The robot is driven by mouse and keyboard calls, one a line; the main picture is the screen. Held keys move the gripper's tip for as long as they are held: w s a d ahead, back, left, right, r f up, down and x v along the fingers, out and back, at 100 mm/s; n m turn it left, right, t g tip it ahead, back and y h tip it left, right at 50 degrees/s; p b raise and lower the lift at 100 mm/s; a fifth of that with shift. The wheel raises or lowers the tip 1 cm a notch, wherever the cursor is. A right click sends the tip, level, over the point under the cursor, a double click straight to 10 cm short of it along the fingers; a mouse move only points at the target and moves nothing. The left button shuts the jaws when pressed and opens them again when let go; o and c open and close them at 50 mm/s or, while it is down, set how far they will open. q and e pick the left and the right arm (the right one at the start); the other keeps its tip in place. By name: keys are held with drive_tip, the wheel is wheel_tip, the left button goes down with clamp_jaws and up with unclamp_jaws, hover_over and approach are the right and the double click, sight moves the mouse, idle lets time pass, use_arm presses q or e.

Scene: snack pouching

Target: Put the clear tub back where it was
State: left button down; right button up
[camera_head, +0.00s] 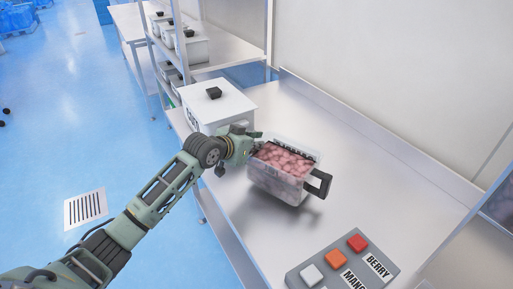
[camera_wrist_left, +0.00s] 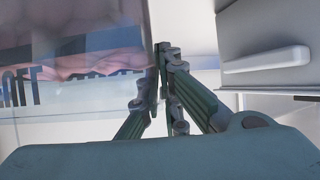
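The clear tub (camera_head: 276,184) is full of pink-red frozen pieces and has a black handle (camera_head: 319,184) on its right end. It sits tilted over the metal counter, with a shadow under it; I cannot tell for certain whether its base touches. My left gripper (camera_head: 252,143) is at the tub's left end, its fingers close together and seemingly shut on that end. In the left wrist view the fingers (camera_wrist_left: 164,62) meet beside the see-through tub wall (camera_wrist_left: 75,55), which fills the upper left; the exact grip point is hidden. My right gripper is not in view.
A white lidded bin (camera_head: 215,104) stands on the counter just behind my left gripper. A button panel (camera_head: 322,262) with white, orange and red buttons is at the front. The counter (camera_head: 370,190) right of the tub is bare, up to the wall. Shelves with more bins are behind.

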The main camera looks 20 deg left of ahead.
use_arm(q)
drive_tip(key=shift+f, duration=1)
drive_tip(key=c, duration=2.4)
unclamp_jaws()
drive_tip(key=shift+f, duration=0.2)
drive_tip(key=o, duration=0.4)
